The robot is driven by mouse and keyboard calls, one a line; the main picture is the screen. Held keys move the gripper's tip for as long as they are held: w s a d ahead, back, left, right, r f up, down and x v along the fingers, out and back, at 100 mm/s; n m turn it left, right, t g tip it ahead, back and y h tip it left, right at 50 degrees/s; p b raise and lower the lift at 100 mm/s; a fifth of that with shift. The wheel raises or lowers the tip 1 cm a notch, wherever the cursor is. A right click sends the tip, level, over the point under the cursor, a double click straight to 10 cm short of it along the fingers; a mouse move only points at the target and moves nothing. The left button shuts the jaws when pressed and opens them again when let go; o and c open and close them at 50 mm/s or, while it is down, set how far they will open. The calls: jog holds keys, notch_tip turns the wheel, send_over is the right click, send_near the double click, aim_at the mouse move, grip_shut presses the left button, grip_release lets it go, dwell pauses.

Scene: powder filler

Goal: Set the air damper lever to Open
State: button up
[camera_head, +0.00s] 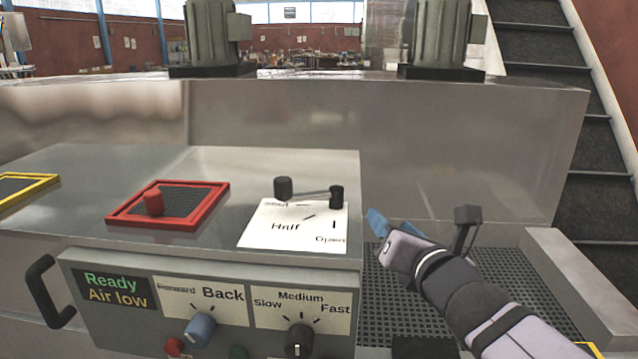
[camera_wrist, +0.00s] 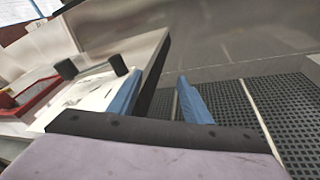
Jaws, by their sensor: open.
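The air damper lever is a thin grey bar with a black knob (camera_head: 283,187) at its left end and a black pivot post (camera_head: 336,196) at its right end. It points left, near the upper, hard-to-read mark on the white label plate (camera_head: 268,231). "Half" and "Open" are printed lower on the plate, and Open is at the lower right. In the wrist view the knob (camera_wrist: 66,69) and post (camera_wrist: 118,64) lie left of the fingers. My gripper (camera_head: 378,222) has blue fingers, open and empty (camera_wrist: 159,76), to the right of the plate and apart from the lever.
A red-framed panel with a red knob (camera_head: 153,202) is left of the plate. The front control box has a blue knob (camera_head: 200,329) and a black knob (camera_head: 299,339). A tall metal wall (camera_head: 460,150) stands behind. Black grating (camera_head: 513,282) lies low on the right.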

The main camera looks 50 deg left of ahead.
aim_at(287, 190)
jog(key=s+a+r+n+y, duration=0.1)
jog(key=s+a+r+n, duration=0.1)
jog(key=s+a+r+n+g, duration=0.1)
jog(key=s+a+r, duration=0.1)
jog(key=shift+s+n+g+y, duration=0.3)
jog(key=shift+s+n+y, duration=0.05)
jog(key=shift+n+y, duration=0.05)
jog(key=s+a+n, duration=0.1)
jog(key=s, duration=0.1)
jog(key=s+a+n+g+y+b, duration=0.1)
jog(key=s+a+n, duration=0.1)
jog(key=s, duration=0.1)
jog(key=s+a+n+g+b, duration=0.1)
jog(key=s+a, duration=0.1)
jog(key=shift+s+r+y, duration=0.2)
jog(key=shift+r+y, duration=0.05)
jog(key=shift+y, duration=0.15)
jog(key=shift+s+a+r+n+g, duration=0.2)
jog(key=shift+s+n+g, duration=0.1)
jog(key=shift+s+n, duration=0.2)
jog(key=shift+p+x, duration=1.5)
jog(key=shift+x, duration=1.25)
jog(key=shift+p+x, duration=0.45)
jog(key=shift+x, duration=0.4)
jog(key=shift+w, duration=0.15)
grip_shut()
